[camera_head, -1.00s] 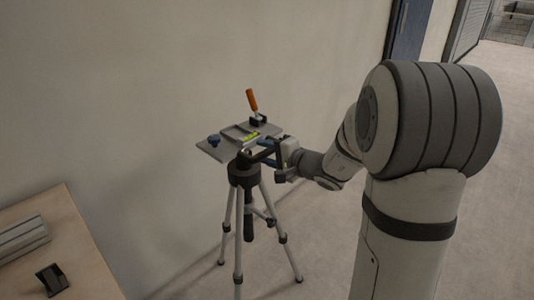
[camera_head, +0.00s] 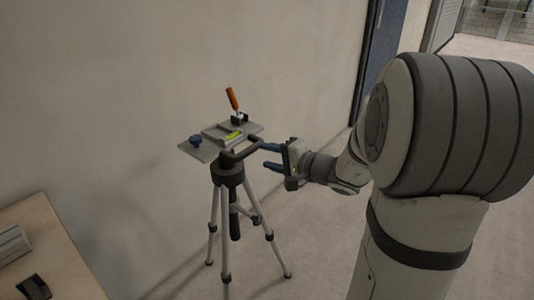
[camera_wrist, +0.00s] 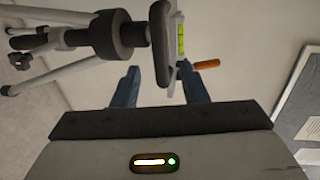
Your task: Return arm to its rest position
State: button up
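My gripper (camera_head: 267,156) is open and empty, with its two blue fingers apart, just right of the tripod head in the head view. In the wrist view my gripper's fingers (camera_wrist: 160,82) point toward the dark loop handle (camera_wrist: 160,40) of the tripod. That handle (camera_head: 240,153) appears just beyond the fingertips, and a small gap seems to lie between. The grey tilting plate (camera_head: 203,153) sits on the tripod (camera_head: 227,190) and carries a yellow-green level vial (camera_head: 234,136), an orange-handled clamp (camera_head: 232,98) and a blue knob (camera_head: 196,140). My arm stretches in from the right.
A wooden table (camera_head: 50,240) stands at the lower left with a grey metal piece (camera_head: 12,244) and a small black block (camera_head: 33,288) on it. A plain wall (camera_head: 120,80) is behind the tripod. The floor (camera_head: 320,220) right of the tripod looks clear.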

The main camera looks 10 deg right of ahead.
jog(key=s+a+r+n+g+p, duration=0.25)
jog(key=s+a+g+p, duration=0.2)
jog(key=s, duration=0.25)
jog(key=s+a+r+n+g+p, duration=0.2)
jog(key=s+a+n+g+p, duration=0.15)
jog(key=s+a, duration=0.2)
jog(key=s+d+r+n+g+h+p, duration=0.1)
jog(key=s+d+r+n+h+p, duration=0.1)
jog(key=s+d+r+h+p, duration=0.1)
jog(key=s+d+r+n+g+h+p, duration=0.1)
jog(key=s+d+r+n+h+p, duration=0.1)
jog(key=s+d+r+h+p, duration=0.1)
jog(key=s+d+h+p, duration=0.1)
jog(key=s+d+h, duration=0.1)
jog(key=s+h, duration=0.1)
jog(key=shift+s+d+r+n+p, duration=0.2)
jog(key=shift+s+r+n+p, duration=0.2)
jog(key=shift+s, duration=0.5)
dwell(0.7)
